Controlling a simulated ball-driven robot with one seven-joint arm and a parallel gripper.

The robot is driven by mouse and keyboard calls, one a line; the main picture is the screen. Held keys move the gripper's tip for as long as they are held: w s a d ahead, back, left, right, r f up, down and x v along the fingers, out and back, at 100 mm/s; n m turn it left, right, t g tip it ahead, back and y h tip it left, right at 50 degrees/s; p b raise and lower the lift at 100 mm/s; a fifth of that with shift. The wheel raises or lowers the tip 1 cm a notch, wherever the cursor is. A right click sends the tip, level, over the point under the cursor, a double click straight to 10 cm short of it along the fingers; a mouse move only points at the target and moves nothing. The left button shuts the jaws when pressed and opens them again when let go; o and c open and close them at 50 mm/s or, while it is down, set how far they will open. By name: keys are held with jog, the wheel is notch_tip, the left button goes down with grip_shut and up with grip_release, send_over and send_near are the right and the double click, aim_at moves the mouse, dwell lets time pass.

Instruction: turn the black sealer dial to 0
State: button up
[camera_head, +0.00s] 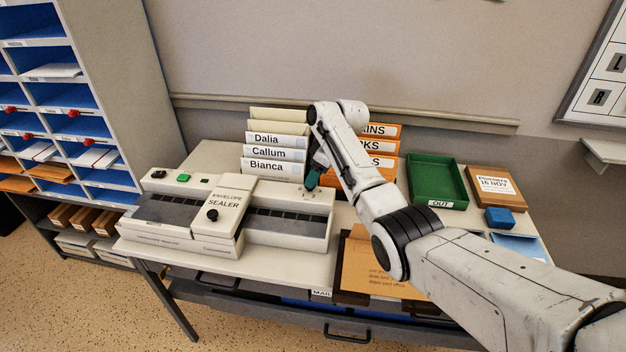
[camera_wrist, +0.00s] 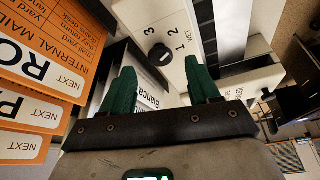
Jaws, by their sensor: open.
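In the wrist view, the black dial (camera_wrist: 159,54) sits on a pale panel marked 1, 2 and 3. A pale mark shows on the dial, but I cannot tell for sure which number it meets; no 0 is legible. The envelope sealer (camera_head: 285,228) stands on the table in the head view. My gripper (camera_head: 313,179) is over the sealer's right end and hides that dial there. In the wrist view, my gripper (camera_wrist: 163,92) is open, its green fingers apart and empty, with the dial beyond and between them.
A black knob (camera_head: 212,215) is on the sealer's middle housing. White name folders (camera_head: 276,152) stand behind the sealer, and orange folders (camera_head: 384,146) stand close beside my arm. A green tray (camera_head: 437,178) and a blue block (camera_head: 499,218) are at the right.

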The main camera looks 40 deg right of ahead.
jog(key=shift+x, duration=1.65)
jog(key=shift+c, duration=0.2)
jog(key=c, duration=1)
jog(key=shift+r, duration=0.1)
